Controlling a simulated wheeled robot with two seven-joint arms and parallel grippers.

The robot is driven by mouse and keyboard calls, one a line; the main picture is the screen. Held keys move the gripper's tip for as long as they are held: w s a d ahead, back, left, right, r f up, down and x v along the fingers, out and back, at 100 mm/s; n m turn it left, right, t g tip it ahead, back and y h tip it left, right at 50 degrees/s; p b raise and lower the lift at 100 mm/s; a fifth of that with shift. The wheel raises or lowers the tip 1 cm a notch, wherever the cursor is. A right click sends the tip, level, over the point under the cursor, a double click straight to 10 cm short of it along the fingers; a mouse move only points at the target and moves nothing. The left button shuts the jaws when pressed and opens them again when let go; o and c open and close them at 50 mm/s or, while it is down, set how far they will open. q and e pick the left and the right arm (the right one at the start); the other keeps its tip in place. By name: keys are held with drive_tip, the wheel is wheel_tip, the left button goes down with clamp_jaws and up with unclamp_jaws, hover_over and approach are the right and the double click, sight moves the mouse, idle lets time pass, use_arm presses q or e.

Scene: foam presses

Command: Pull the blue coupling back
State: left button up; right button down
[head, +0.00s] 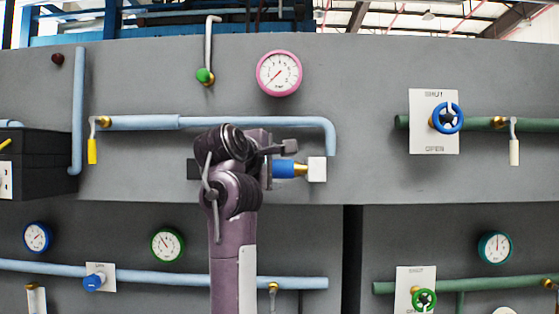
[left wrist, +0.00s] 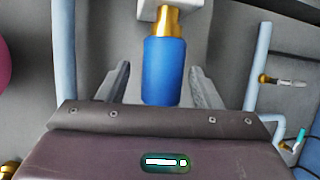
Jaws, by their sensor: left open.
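The blue coupling (head: 283,168) is a short blue sleeve on a brass fitting (head: 300,169), which joins a white block (head: 317,169) on the grey panel. In the left wrist view the blue coupling (left wrist: 164,72) lies between the two fingers of my left gripper (left wrist: 160,80). The fingers stand apart on either side of it, with gaps showing. In the head view my left gripper (head: 283,160) is at the coupling, and my arm hides the part to its left. My right gripper is in neither view.
A light blue pipe (head: 260,122) runs above the coupling and bends down at its right. A pink-rimmed gauge (head: 279,73) is higher up. A blue handwheel (head: 446,118) sits on a white plate to the right. A dark box (head: 40,165) juts out at the left.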

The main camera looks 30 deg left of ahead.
sight(281, 171)
use_arm(q)
drive_tip(key=x, duration=0.3)
drive_tip(key=shift+w+f+p, duration=0.1)
drive_tip(key=shift+w+p, duration=0.1)
drive_tip(key=shift+p, duration=0.15)
drive_tip(key=shift+w+f, duration=0.15)
drive_tip(key=shift+w, duration=0.1)
drive_tip(key=shift+s, duration=0.2)
drive_tip(key=shift+w, duration=0.1)
drive_tip(key=c, duration=0.7)
drive_tip(key=shift+c, duration=1.2)
clamp_jaws()
drive_tip(key=s+a, duration=0.1)
drive_tip(key=s+a+b, duration=0.1)
drive_tip(key=a, duration=0.1)
drive_tip(key=shift+s+a, duration=0.15)
drive_tip(key=shift+a, duration=0.2)
drive_tip(key=o, duration=0.5)
unclamp_jaws()
drive_tip(key=shift+d, duration=0.1)
drive_tip(key=o, duration=0.4)
drive_tip(key=shift+s+a, duration=0.1)
drive_tip(key=shift+a, duration=0.1)
drive_tip(key=shift+o, duration=0.2)
drive_tip(key=shift+s, duration=0.1)
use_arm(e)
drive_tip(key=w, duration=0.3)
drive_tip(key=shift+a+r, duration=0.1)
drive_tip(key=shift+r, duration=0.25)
